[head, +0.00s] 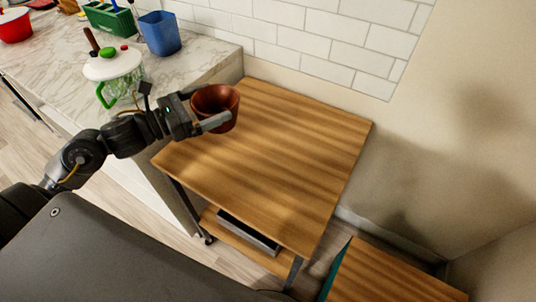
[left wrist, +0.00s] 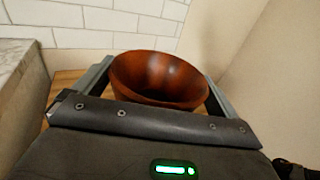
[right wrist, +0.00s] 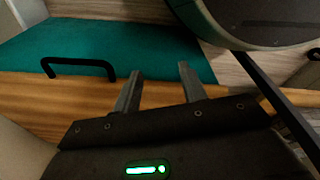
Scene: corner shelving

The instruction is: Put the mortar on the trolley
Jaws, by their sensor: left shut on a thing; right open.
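The mortar (head: 214,103) is a reddish-brown wooden bowl, seen in the head view over the back left part of the trolley top. My left gripper (head: 208,124) is shut on it, with a finger along each side. In the left wrist view the mortar (left wrist: 160,78) sits upright or nearly so between the fingers, its inside empty. The trolley (head: 290,140) has a striped wooden top and a lower shelf. I cannot tell whether the mortar touches the top. My right gripper (right wrist: 158,85) is open and empty, near a teal surface with a black handle.
A marble counter (head: 190,68) adjoins the trolley at the left. It holds a lidded glass jar (head: 115,68), a blue container (head: 160,33), a green caddy (head: 108,18) and a red pot (head: 15,25). A flat dark object (head: 248,232) lies on the lower shelf. The trolley top is otherwise clear.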

